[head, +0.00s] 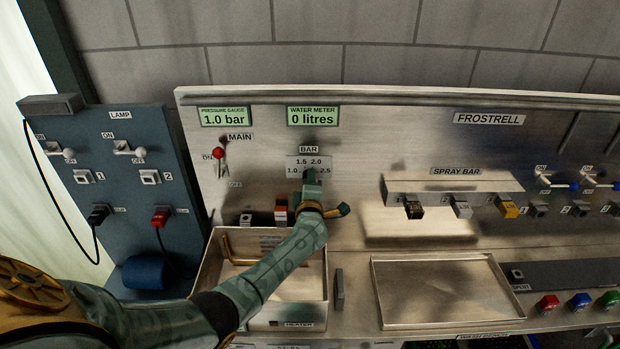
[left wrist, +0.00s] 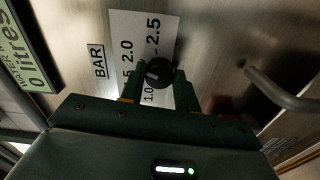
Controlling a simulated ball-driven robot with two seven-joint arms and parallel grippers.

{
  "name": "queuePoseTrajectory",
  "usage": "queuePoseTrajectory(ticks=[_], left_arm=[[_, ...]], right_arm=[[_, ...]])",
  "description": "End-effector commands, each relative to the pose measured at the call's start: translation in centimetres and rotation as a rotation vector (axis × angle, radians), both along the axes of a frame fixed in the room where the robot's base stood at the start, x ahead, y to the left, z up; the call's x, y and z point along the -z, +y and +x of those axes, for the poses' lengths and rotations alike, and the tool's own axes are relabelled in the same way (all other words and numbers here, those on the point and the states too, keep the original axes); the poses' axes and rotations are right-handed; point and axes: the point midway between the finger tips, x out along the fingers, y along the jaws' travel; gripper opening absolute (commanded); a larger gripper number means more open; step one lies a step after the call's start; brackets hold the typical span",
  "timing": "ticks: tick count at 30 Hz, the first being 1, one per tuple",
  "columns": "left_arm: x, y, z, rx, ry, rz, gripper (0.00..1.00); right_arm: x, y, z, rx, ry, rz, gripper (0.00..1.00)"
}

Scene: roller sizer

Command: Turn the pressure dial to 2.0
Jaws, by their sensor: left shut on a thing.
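The pressure dial (left wrist: 158,72) is a small black round knob on the steel panel, below the BAR label. Its scale plate (head: 309,162) carries 1.0, 1.5, 2.0 and 2.5. My left gripper (head: 311,176) is at the dial, and the left wrist view shows its two fingers on either side of the knob, shut on it. The gripper hides most of the dial in the head view. A pale mark shows on the knob, but its exact setting is hard to read. The pressure gauge (head: 224,117) reads 1.0 bar. My right gripper is not in view.
The water meter (head: 313,116) reads 0 litres. The red-tipped MAIN lever (head: 219,164) is left of the dial. A steel basin (head: 213,267) lies below my left forearm. A shallow tray (head: 440,290) is to the right. The blue lamp panel (head: 122,190) stands at left.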

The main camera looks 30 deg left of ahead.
Motion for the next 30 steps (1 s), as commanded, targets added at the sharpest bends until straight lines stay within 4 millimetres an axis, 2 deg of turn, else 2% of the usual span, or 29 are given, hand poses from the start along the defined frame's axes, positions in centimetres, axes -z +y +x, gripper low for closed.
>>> queuePoseTrajectory(ticks=[20, 21, 22, 23, 30], left_arm=[[0.33, -0.02, -0.11, -0.001, 0.035, 0.048, 0.09], [0.33, -0.02, -0.11, -0.001, 0.035, 0.048, 0.43], [0.32, -0.02, -0.1, -0.001, 0.035, 0.048, 0.51], [0.29, -0.02, -0.09, 0.0, 0.034, 0.048, 0.53], [0.14, -0.01, -0.06, 0.0, 0.032, 0.048, 0.53]], right_arm=[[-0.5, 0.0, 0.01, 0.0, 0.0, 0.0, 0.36], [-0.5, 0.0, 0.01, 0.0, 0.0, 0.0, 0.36], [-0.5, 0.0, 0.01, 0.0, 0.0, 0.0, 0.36], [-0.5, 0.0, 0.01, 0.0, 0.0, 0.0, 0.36], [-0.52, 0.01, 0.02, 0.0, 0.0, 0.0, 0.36]])
